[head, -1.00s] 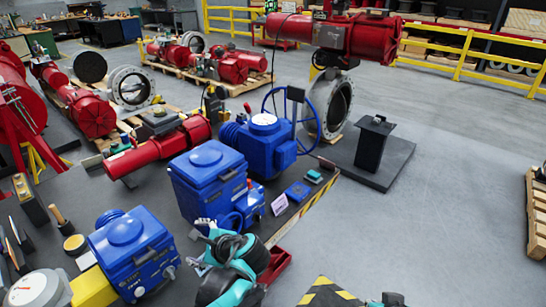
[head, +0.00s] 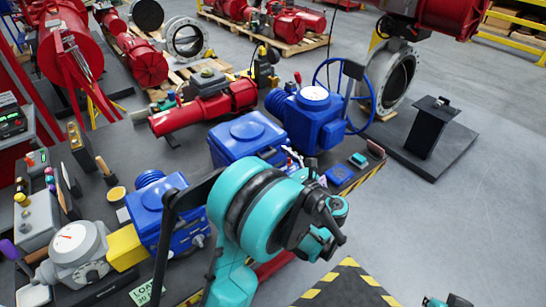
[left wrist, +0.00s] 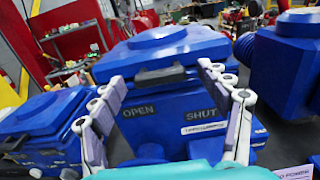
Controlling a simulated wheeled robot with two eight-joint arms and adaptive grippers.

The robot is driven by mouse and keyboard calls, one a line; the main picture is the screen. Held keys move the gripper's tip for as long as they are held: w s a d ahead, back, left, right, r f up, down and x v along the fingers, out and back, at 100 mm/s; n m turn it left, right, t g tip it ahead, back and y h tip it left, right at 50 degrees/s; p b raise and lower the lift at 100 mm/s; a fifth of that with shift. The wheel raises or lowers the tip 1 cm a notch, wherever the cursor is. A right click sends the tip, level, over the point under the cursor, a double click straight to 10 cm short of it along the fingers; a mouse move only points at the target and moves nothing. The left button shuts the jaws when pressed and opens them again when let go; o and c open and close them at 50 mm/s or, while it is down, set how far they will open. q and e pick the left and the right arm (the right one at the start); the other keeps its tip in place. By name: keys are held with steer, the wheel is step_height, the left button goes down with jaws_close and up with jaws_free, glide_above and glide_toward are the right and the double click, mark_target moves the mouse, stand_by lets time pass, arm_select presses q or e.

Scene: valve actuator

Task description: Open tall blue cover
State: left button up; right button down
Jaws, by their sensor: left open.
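The tall blue cover (head: 247,130) is the lid of a blue box in the middle of the bench, and it appears down on the box. In the left wrist view the cover (left wrist: 165,42) fills the upper middle, with a dark tab at its front edge and a blue front (left wrist: 165,125) marked OPEN and SHUT below. My left gripper (left wrist: 160,82) is open and empty, its fingers spread on either side of that tab. In the head view my teal left arm hides part of the box and most of the gripper.
A lower blue box (head: 160,205) with a white gauge (head: 78,245) stands to the left. A blue actuator with a handwheel (head: 308,115) stands close on the right. A red cylinder (head: 205,108) lies behind. Open floor (head: 450,230) is to the right.

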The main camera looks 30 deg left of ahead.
arm_select(q)
steer(key=shift+w+a, duration=0.15)
steer(key=shift+a, duration=0.3)
